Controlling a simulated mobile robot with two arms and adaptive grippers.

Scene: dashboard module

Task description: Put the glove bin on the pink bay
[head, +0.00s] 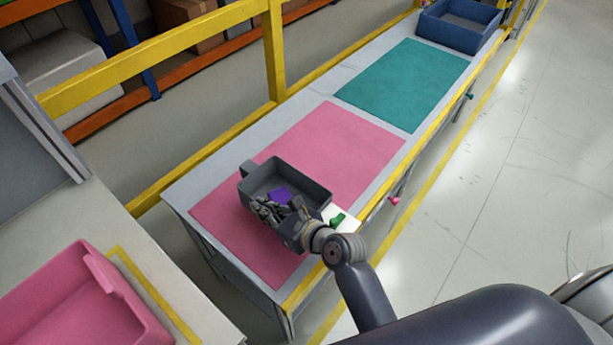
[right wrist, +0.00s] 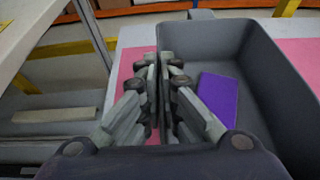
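A dark grey open bin (head: 312,189), which I take as the glove bin, is over the pink bay (head: 355,140), toward its near end. A purple item (head: 279,196) lies inside it. My right gripper (head: 270,211) is at the bin's near left wall. In the right wrist view my right gripper (right wrist: 160,95) has its fingers close together, with the bin's wall (right wrist: 170,36) running in between them. The bin (right wrist: 262,65) and purple item (right wrist: 217,98) show to their right. I cannot tell whether the bin touches the bay. My left gripper is not in view.
A teal bay (head: 405,82) lies beyond the pink one, with a blue bin (head: 425,25) at the far end. A yellow rail (head: 215,145) runs along the table's left side. A pink bin (head: 75,275) stands on another table at lower left. A green item (head: 338,220) is near my gripper.

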